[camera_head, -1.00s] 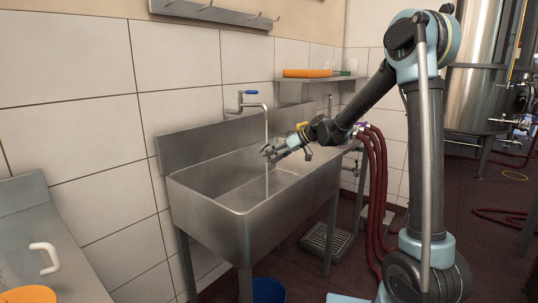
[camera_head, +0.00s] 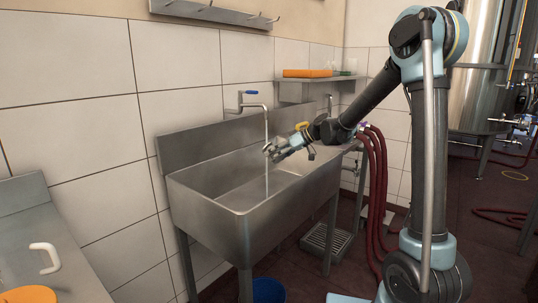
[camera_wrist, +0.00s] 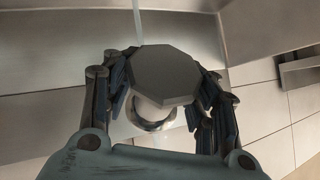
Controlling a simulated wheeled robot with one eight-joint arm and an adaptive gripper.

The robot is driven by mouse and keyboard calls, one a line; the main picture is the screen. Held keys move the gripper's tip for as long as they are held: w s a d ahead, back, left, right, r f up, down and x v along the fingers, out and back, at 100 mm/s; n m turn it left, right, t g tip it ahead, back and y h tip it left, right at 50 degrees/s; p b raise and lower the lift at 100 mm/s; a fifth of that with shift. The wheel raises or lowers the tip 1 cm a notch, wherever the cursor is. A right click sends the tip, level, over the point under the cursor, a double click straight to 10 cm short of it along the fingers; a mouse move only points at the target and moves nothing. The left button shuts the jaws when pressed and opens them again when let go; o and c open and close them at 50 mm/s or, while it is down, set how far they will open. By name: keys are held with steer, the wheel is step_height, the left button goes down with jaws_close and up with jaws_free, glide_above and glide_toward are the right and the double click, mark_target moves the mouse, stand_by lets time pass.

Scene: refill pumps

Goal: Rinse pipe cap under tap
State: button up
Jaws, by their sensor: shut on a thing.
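My gripper (camera_head: 270,150) is over the steel sink, close to the thin water stream (camera_head: 266,150) that falls from the tap (camera_head: 252,100) with the blue handle. In the wrist view my gripper (camera_wrist: 163,85) is shut on a grey eight-sided pipe cap (camera_wrist: 165,75), with a finger on each side. The water stream also shows in the wrist view (camera_wrist: 137,20), at the cap's upper left edge. I cannot tell for sure whether the water touches the cap. The cap is too small to make out in the head view.
The sink basin (camera_head: 215,200) has raised steel walls and a back panel. A shelf (camera_head: 315,86) with an orange item is on the wall behind my arm. Red hoses (camera_head: 375,190) hang right of the sink. A blue bucket (camera_head: 268,290) stands below.

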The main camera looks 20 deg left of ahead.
steer(key=s+d+r, duration=0.3)
steer(key=d, duration=0.5)
steer(key=shift+s+r, duration=0.15)
steer(key=shift+r, duration=0.05)
stand_by(0.6)
